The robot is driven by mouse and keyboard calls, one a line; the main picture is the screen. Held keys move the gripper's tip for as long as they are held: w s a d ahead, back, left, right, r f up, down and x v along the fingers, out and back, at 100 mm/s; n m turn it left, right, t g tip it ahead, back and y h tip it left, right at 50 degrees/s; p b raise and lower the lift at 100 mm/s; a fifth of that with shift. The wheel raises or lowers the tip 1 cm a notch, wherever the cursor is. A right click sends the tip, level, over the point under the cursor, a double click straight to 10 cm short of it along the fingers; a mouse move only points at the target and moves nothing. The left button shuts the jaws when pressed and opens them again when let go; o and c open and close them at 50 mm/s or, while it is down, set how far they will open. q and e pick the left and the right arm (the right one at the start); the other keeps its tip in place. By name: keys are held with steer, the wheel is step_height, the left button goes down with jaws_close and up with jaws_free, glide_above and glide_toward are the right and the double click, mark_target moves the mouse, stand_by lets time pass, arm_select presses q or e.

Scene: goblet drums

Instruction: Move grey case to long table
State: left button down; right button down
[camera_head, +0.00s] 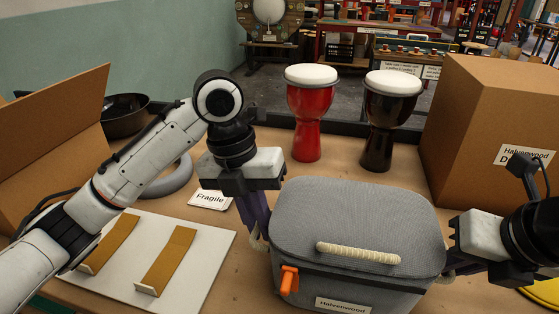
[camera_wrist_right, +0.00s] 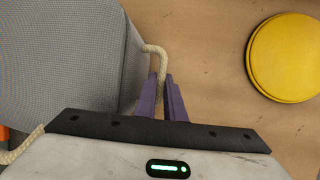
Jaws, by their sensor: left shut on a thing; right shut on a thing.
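The grey case (camera_head: 352,215) is a soft-sided box with a closed lid, a cream rope handle (camera_head: 358,253) across its front edge and an orange latch (camera_head: 288,280). It appears to rest on the wooden tabletop (camera_head: 180,210). My left gripper (camera_head: 260,238) points down at the case's left side, shut on what appears to be a side rope handle, mostly hidden by the purple fingers. My right gripper (camera_wrist_right: 160,78) is shut on the rope handle (camera_wrist_right: 156,54) on the case's right side. I cannot tell which surface is the long table.
A red drum (camera_head: 310,115) and a dark drum (camera_head: 388,115) stand behind the case. A large cardboard box (camera_head: 480,130) is at the right, an open one (camera_head: 55,140) at the left. A white board (camera_head: 195,275) lies left; a yellow disc (camera_wrist_right: 285,58) lies right.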

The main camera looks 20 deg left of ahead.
arm_select(q)
steer(key=c, duration=1.8)
jaws_free()
steer(key=shift+c, duration=0.2)
arm_select(e)
steer(key=c, duration=1.8)
jaws_free()
steer(key=shift+c, duration=0.2)
arm_select(q)
step_height(320, 180, up, 8)
steer(key=a, duration=0.1)
steer(key=shift+a, duration=0.3)
arm_select(e)
steer(key=v, duration=1.2)
arm_select(q)
steer(key=shift+f, duration=0.15)
arm_select(e)
steer(key=shift+f, duration=0.1)
